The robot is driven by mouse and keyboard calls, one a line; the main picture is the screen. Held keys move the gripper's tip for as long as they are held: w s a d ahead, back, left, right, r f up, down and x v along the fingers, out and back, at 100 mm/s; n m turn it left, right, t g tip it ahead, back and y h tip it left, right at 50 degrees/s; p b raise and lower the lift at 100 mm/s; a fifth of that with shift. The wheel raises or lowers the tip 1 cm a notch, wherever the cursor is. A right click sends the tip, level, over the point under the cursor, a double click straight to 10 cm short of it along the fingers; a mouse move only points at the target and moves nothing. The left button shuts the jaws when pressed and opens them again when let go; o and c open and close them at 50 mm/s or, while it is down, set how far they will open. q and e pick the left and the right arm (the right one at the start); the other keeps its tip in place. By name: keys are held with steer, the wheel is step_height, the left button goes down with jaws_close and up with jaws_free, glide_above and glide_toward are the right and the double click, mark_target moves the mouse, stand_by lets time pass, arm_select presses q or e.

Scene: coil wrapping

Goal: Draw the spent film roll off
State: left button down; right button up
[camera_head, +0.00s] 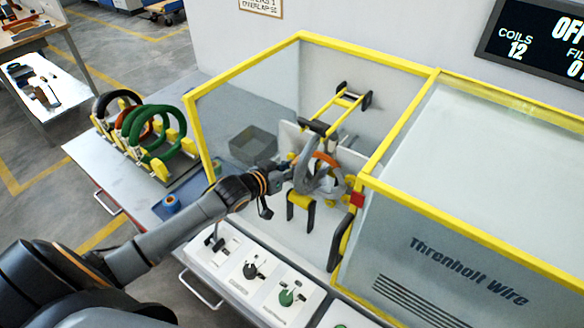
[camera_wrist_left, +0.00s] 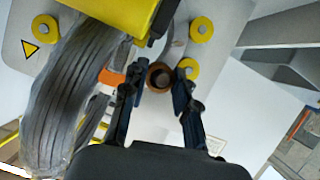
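The spent film roll (camera_wrist_left: 160,76) appears in the left wrist view as a small brown core with a dark centre, on the pale machine plate. My left gripper (camera_wrist_left: 158,85) is open, with one finger on each side of the core; small gaps seem to show, and contact cannot be told. In the head view my left gripper (camera_head: 286,174) reaches into the yellow-framed wrapping machine, and the core is too small to make out there. A grey wrapped coil (camera_wrist_left: 68,95) hangs close left of the fingers in the wrist view. My right gripper is not in view.
The yellow frame (camera_head: 195,140) and its clear panels border the opening. A grey bin (camera_head: 253,143) stands inside at the back left. A rack (camera_head: 160,167) holds black, red and green coils.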

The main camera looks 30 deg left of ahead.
arm_select(q)
steer(key=c, duration=1.7)
jaws_free()
jaws_close()
steer(key=s+a+p, duration=0.1)
steer(key=s+p, duration=0.3)
steer(key=s, duration=0.3)
